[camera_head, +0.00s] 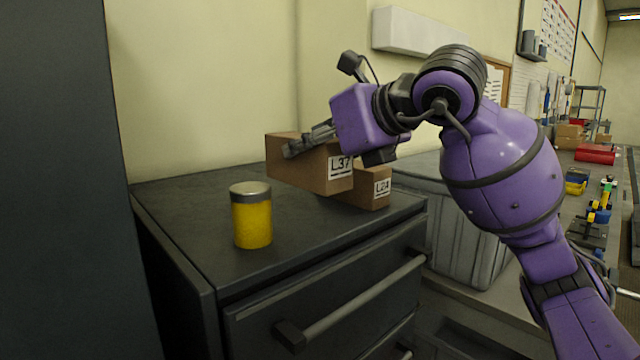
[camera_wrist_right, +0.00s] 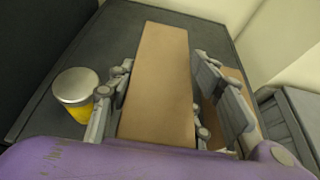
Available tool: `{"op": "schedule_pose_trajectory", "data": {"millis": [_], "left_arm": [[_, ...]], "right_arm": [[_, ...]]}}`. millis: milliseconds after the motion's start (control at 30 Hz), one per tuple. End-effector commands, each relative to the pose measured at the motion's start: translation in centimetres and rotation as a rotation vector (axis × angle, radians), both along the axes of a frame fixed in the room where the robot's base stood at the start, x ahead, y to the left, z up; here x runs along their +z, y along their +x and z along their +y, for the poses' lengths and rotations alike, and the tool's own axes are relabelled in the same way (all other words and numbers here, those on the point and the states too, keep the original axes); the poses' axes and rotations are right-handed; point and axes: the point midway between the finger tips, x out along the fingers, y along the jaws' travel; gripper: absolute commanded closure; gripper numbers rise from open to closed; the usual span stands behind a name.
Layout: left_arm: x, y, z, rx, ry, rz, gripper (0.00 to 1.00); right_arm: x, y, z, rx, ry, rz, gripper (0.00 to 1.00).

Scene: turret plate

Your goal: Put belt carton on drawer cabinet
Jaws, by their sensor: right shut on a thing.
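A brown carton labelled L37 (camera_head: 300,165) is in my right gripper (camera_head: 312,140), over the dark drawer cabinet (camera_head: 185,200). In the right wrist view the fingers (camera_wrist_right: 160,105) close on both long sides of this carton (camera_wrist_right: 158,80). From these views I cannot tell whether its underside touches the cabinet top. A second carton labelled L24 (camera_head: 372,187) stands on the cabinet just right of and behind it, partly hidden. In the wrist view that second carton (camera_wrist_right: 233,90) is beside the right finger. My left gripper is not in view.
A yellow jar with a grey lid (camera_head: 252,215) stands on the cabinet, close to the left finger in the wrist view (camera_wrist_right: 76,92). A grey bin (camera_head: 460,215) stands to the right; a wall rises behind.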

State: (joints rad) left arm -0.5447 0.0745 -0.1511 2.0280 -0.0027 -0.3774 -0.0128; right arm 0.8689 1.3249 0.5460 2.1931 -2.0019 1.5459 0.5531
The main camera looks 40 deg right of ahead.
Motion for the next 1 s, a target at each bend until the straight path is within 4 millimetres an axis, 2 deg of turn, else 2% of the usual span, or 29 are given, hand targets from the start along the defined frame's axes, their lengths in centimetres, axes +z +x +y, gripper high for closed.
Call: {"op": "schedule_pose_trajectory", "data": {"millis": [33,100,400,600,1000], "left_arm": [[0.1,0.1,0.0,0.0,0.0,-0.003,0.67],[0.1,0.1,0.0,0.0,0.0,-0.003,0.67],[-0.1,-0.3,0.0,0.002,0.0,0.006,0.67],[-0.6,-0.8,0.1,0.002,0.001,0.017,0.67],[-0.7,-0.7,0.1,0.001,0.001,0.015,0.67]], "right_arm": [[-1.1,0.3,-0.7,0.0,0.006,0.001,0.91],[-2.0,0.6,-1.4,0.0,0.005,-0.001,0.91],[-4.3,1.4,-3.2,-0.002,0.004,-0.001,0.91],[-6.9,1.3,-3.1,0.0,0.0,-0.003,0.91],[-7.4,1.4,-3.1,0.0,-0.002,-0.003,0.91]]}}
